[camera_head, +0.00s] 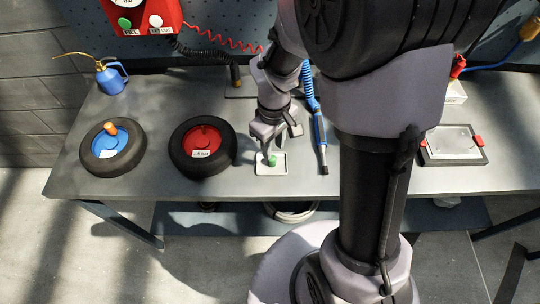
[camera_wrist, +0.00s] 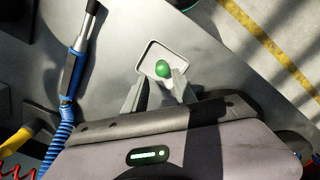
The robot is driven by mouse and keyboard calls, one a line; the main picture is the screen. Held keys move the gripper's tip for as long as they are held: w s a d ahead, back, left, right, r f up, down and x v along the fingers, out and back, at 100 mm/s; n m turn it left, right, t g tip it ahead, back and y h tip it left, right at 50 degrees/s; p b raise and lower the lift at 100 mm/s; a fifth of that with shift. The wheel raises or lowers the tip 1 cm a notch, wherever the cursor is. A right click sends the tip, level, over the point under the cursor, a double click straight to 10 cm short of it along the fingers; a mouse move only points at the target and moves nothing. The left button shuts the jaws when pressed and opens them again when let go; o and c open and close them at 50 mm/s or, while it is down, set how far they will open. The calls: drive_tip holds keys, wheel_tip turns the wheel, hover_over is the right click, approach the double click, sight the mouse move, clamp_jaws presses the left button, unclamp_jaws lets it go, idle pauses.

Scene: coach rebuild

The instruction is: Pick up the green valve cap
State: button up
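The green valve cap (camera_head: 272,160) sits at a small pale tray (camera_head: 263,169) near the front edge of the grey workbench. In the wrist view the cap (camera_wrist: 162,69) shows against the tray (camera_wrist: 147,66), just beyond and between my fingertips. My gripper (camera_head: 267,149) points down over the tray, and its fingers stand apart with a gap between them, as the wrist view (camera_wrist: 157,88) also shows. I see no finger closed on the cap. The exact height of the fingertips over the tray is hard to tell.
A black tyre with a red hub (camera_head: 203,147) lies left of the tray, and one with a blue hub (camera_head: 111,146) farther left. A blue-handled tool with a coiled hose (camera_head: 320,130) lies close on the right. A clear-lidded case (camera_head: 452,144) lies farther right.

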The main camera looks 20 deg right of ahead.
wheel_tip(320, 180, down, 6)
drive_tip(key=b, duration=0.3)
drive_tip(key=shift+s+a+f, duration=0.1)
drive_tip(key=shift+a+f, duration=0.05)
clamp_jaws()
drive_tip(key=shift+r+p, duration=0.5)
drive_tip(key=shift+r, duration=0.15)
drive_tip(key=r, duration=0.1)
drive_tip(key=r+p, duration=0.1)
drive_tip(key=shift+s+a+r, duration=0.4)
drive_tip(key=s+a+r+p, duration=0.1)
drive_tip(key=s+a+p, duration=0.1)
drive_tip(key=s+a, duration=0.8)
drive_tip(key=shift+s+d+r+p, duration=0.1)
drive_tip(key=shift+s+r+p, duration=0.1)
drive_tip(key=shift+r+p, duration=0.55)
drive_tip(key=shift+s+r+p, duration=0.2)
drive_tip(key=shift+r+p, duration=0.4)
drive_tip(key=shift+r, duration=0.2)
drive_tip(key=shift+s+d+r+p, duration=0.1)
drive_tip(key=shift+s+r+p, duration=0.1)
drive_tip(key=shift+r+p, duration=0.55)
